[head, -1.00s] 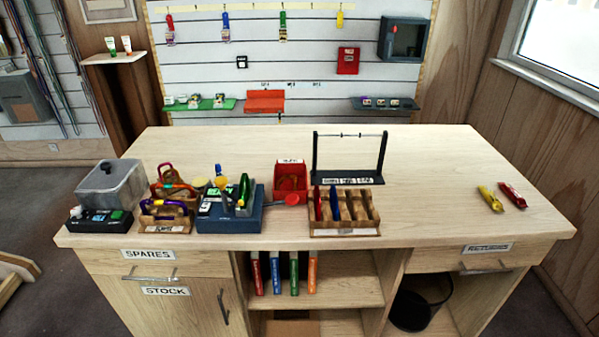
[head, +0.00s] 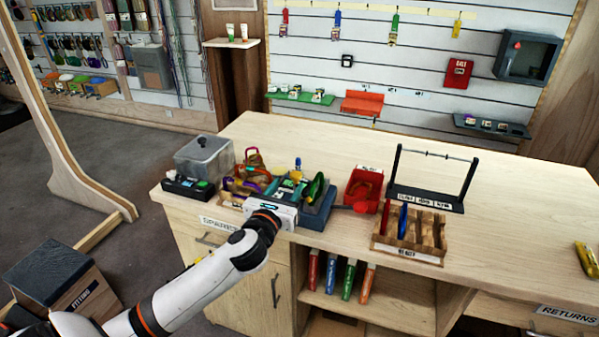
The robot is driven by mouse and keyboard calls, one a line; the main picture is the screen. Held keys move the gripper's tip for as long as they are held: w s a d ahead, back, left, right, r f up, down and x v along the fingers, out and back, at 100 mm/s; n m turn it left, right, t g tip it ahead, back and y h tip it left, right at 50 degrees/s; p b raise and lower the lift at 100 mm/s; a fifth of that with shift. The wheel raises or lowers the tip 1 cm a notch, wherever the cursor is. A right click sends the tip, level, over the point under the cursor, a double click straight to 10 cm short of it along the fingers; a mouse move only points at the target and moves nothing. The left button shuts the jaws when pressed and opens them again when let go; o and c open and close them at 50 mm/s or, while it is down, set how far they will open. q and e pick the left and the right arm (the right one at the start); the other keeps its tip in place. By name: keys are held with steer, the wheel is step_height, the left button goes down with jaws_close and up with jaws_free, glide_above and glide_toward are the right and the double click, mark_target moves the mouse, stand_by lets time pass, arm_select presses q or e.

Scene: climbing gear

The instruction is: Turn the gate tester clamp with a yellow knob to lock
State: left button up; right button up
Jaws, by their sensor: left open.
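The gate tester (head: 318,210) is a blue block near the front edge of the bench, left of centre. A green carabiner (head: 315,187) stands on it. A small blue and yellow part (head: 297,166) sticks up behind; the yellow clamp knob cannot be made out clearly, with my gripper in front of part of the tester. My left gripper (head: 287,190) reaches in from the lower left, its white body over the tester's left front. It is open; its fingers are hard to separate from the clutter, and I cannot tell whether they touch anything. My right gripper is out of view.
A grey lidded bin (head: 204,157) and a wooden rack with coloured carabiners (head: 240,185) crowd the left. A red bin (head: 363,189), a slotted wooden rack (head: 410,240) and a black frame (head: 430,190) stand to the right. The back of the bench (head: 330,145) is clear.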

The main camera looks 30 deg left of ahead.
mark_target(294, 178)
arm_select(q)
steer(key=x, duration=0.6)
steer(key=shift+w+p, duration=0.35)
jaws_close()
